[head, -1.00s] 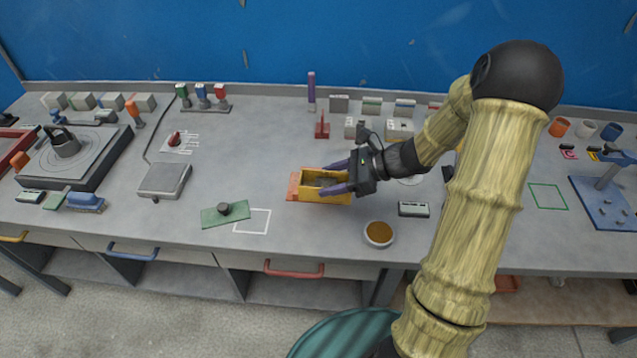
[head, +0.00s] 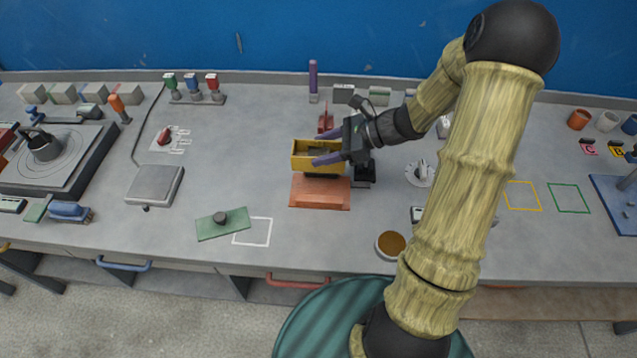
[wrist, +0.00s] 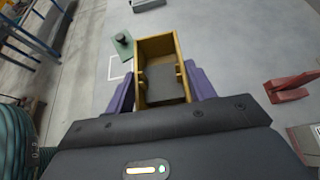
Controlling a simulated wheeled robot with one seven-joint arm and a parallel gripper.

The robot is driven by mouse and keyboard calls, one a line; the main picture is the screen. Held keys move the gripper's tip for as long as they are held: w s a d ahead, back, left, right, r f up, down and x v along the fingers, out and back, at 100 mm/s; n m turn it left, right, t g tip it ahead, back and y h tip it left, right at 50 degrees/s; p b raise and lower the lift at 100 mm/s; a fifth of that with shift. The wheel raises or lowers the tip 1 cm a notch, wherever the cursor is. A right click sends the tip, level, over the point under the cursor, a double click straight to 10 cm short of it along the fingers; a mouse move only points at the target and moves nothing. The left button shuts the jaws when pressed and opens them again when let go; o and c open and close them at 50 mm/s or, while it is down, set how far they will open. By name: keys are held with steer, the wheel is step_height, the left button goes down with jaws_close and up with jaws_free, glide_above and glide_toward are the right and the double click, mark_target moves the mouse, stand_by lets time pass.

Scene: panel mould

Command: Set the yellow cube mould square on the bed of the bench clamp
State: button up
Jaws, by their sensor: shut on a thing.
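The yellow cube mould (head: 299,163) is an open box with a grey inside. My gripper (head: 327,148) is shut on it, with a purple finger on each of two opposite sides. The wrist view shows the mould (wrist: 141,80) between the fingers (wrist: 162,92). An orange-red plate, which looks like the bench clamp's bed (head: 320,193), lies just below the mould in the head view, with a black part (head: 364,174) at its right. The mould appears raised over the plate's back edge, with a dark strip under it. Contact underneath is hidden.
A small red stand (head: 325,121) is behind the mould. A green float (head: 222,224) and white outlined square (head: 252,232) are at front left. A bowl of brown material (head: 390,244) is at front right.

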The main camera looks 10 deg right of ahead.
steer(key=shift+s, duration=0.4)
steer(key=shift+s+d+f, duration=0.15)
steer(key=shift+f, duration=0.2)
step_height(320, 180, down, 4)
steer(key=shift+d+f, duration=0.1)
steer(key=shift+f, duration=0.45)
glide_above(326, 190)
steer(key=shift+f, duration=2.05)
